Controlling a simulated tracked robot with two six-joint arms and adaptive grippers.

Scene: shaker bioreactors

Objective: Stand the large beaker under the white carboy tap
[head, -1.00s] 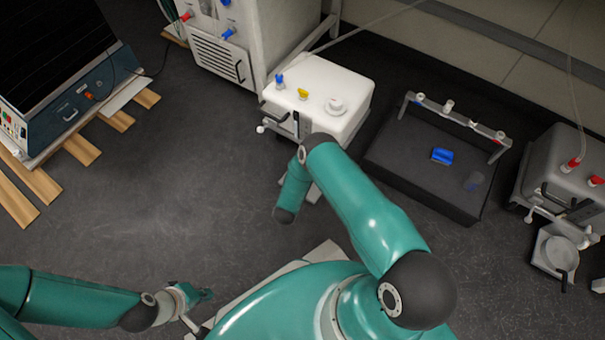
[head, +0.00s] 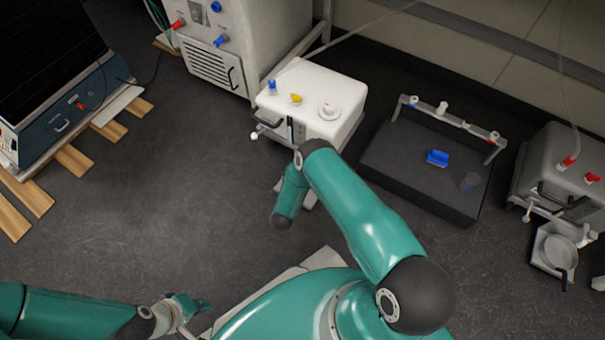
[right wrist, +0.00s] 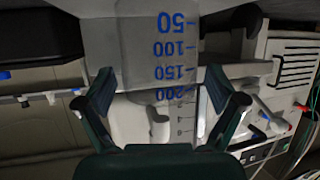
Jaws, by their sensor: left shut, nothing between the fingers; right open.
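The white carboy (head: 318,100) stands on the floor in the upper middle of the head view. Its white tap (head: 255,135) sticks out at the front left. A clear beaker with blue volume marks (right wrist: 150,55) fills the middle of the right wrist view, its numbers running 50 to 200 down the picture. My right gripper (right wrist: 160,82) is open, with one finger on each side of this beaker; contact is not clear. In the head view my right arm hides this gripper. My left gripper (head: 190,306) is shut and empty at the lower left.
A dark tray (head: 400,180) at right holds a blue object (head: 437,158) and a small clear beaker (head: 470,182). A grey carboy (head: 565,165) stands at far right above a pale round dish (head: 560,250). Wooden slats (head: 75,160) lie at left. The floor at left centre is clear.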

